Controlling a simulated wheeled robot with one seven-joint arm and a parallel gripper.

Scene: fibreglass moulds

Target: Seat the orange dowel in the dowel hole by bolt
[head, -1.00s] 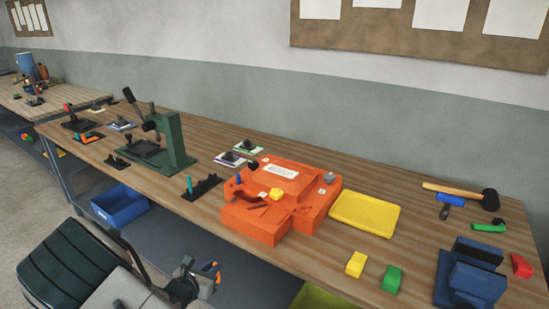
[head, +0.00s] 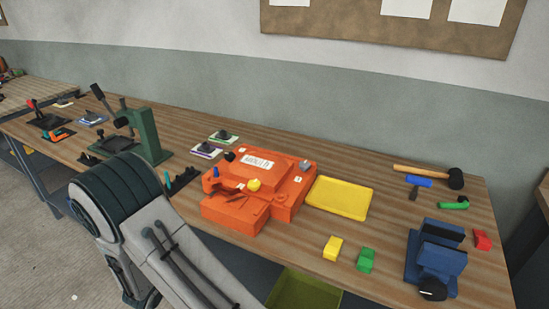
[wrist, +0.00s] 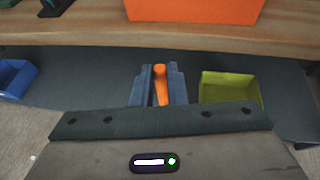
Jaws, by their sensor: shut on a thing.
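My gripper (wrist: 160,88) is shut on the orange dowel (wrist: 160,85), which stands between the two blue-grey fingers in the wrist view. It is in front of and below the bench edge, apart from the mould. The orange mould (head: 235,209) sits on the bench in the head view; part of its front face shows at the top of the wrist view (wrist: 195,8). A blue peg (head: 216,172), a yellow knob (head: 254,185) and a grey piece (head: 305,165) stand on it. I cannot make out the dowel hole or the bolt clearly. My gripper is outside the head view.
A yellow tray (head: 340,198) lies right of the mould, with yellow (head: 332,248) and green (head: 366,260) blocks in front. A blue vise (head: 437,260) stands at the right and a green press (head: 145,130) at the left. Blue (wrist: 15,78) and olive (wrist: 230,88) bins sit below the bench.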

